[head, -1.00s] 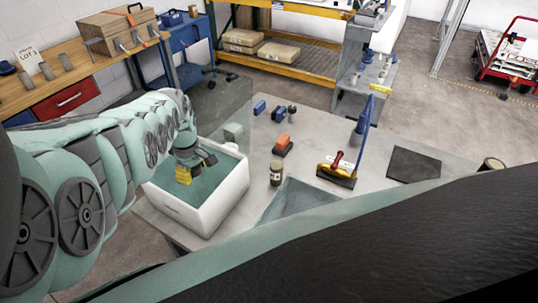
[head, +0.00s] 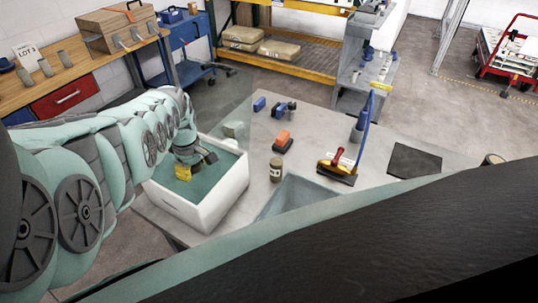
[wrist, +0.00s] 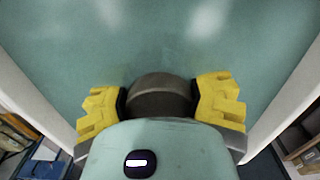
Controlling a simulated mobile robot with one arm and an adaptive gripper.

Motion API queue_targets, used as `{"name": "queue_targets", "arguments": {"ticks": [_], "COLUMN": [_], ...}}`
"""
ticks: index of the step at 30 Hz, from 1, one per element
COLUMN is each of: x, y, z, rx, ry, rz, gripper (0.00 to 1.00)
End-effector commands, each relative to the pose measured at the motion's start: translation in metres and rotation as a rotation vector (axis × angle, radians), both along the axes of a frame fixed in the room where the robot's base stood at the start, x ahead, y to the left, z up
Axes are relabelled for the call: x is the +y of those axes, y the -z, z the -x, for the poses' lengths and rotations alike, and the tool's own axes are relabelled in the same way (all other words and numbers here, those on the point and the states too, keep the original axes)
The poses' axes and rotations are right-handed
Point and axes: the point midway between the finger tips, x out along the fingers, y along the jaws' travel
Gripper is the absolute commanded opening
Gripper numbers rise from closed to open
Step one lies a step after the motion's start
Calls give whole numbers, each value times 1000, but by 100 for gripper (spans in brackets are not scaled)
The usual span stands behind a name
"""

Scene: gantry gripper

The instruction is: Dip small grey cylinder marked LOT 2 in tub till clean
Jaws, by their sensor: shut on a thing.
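My gripper (head: 183,173), with yellow fingertips, is inside the white tub (head: 205,212), low over the teal liquid (head: 215,170). In the wrist view my gripper (wrist: 160,104) is shut on a dark grey-brown cylinder (wrist: 160,100), with one fingertip on each side. Teal liquid fills the view behind the cylinder, between the tub's pale walls. My wrist hides most of the cylinder's length, and I see no marking on it. I cannot tell how deep it sits, or whether it is clean.
A grey table (head: 315,125) holds a jar (head: 275,170), an orange-topped brush (head: 283,141), blue items, a red-handled brush (head: 338,166) and a dark mat (head: 413,161). A sunken basin (head: 290,198) lies right of the tub. A wooden bench (head: 85,65) carries several grey cylinders and a "LOT 1" sign (head: 27,53).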

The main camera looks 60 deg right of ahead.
Motion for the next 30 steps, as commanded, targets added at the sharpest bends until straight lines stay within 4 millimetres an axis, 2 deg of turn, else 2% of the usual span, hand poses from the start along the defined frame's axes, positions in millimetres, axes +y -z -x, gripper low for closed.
{"name": "queue_targets", "arguments": {"ticks": [4,17,30], "x": [0,0,0], "y": [-7,-11,-51], "z": [-2,-1,-2], "rx": [-2,-2,-2], "ry": [-2,-2,-3], "rz": [3,3,2], "gripper": [7,7,7]}}
